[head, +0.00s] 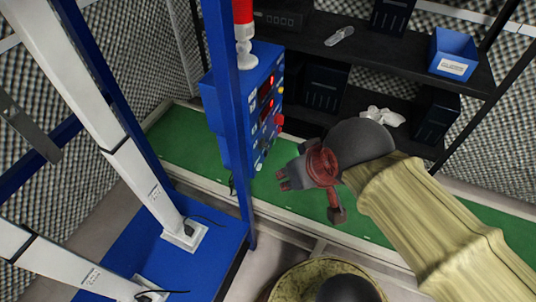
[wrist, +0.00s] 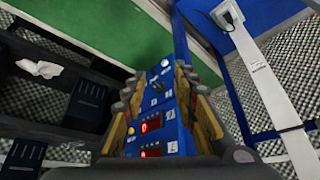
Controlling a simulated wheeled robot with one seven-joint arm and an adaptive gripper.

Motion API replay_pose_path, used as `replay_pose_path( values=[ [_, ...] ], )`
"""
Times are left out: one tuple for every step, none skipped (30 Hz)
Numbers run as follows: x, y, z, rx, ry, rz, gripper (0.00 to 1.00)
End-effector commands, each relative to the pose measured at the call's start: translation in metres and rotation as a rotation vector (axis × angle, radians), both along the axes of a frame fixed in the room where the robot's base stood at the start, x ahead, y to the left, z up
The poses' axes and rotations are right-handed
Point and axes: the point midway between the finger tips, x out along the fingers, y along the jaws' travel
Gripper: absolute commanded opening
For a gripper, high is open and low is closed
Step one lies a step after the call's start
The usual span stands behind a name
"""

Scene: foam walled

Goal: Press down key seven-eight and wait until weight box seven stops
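The labels are too small to read, so I cannot tell which control is key seven-eight. No weight box seven can be identified. My gripper (head: 285,180) is near the panel's lower end. In the wrist view its fingers (wrist: 157,75) are apart, with the panel showing between them.
A blue frame (head: 229,110) and white columns (head: 142,175) with cables stand at the left. A black shelf (head: 360,52) holds dark boxes and a blue bin (head: 453,55).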

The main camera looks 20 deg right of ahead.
Motion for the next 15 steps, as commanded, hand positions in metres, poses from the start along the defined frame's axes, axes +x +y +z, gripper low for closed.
replay_pose_path(
  values=[
    [0.0, 0.0, -0.0001, 0.0, 0.0, 0.0, 0.25],
    [0.0, 0.0, -0.0001, 0.0, 0.0, 0.0, 0.24],
    [0.0, 0.0, -0.0001, 0.0, 0.0, 0.0, 0.21],
    [0.0, 0.0, -0.0001, 0.0, 0.0, 0.0, 0.2],
    [0.0, 0.0, -0.0001, 0.0, 0.0, 0.0, 0.18],
    [0.0, 0.0, 0.0, 0.0, 0.0, 0.0, 0.16],
    [0.0, 0.0, 0.0, 0.0, 0.0, 0.0, 0.14],
    [0.0, 0.0, 0.0, 0.0, 0.0, 0.0, 0.12],
    [0.0, 0.0, 0.0, 0.0, 0.0, 0.0, 0.1],
    [0.0, 0.0, 0.0, 0.0, 0.0, 0.0, 0.08],
    [0.0, 0.0, 0.0, 0.0, 0.0, 0.0, 0.07],
    [0.0, 0.0, 0.0, 0.0, 0.0, 0.0, 0.04],
    [0.0, 0.0, 0.0, 0.0, 0.0, 0.0, 0.03],
    [0.0, 0.0, 0.0, 0.0, 0.0, 0.0, 0.01],
    [0.0, 0.0, -0.0001, 0.0, 0.0, 0.0, 0.0]
  ],
)
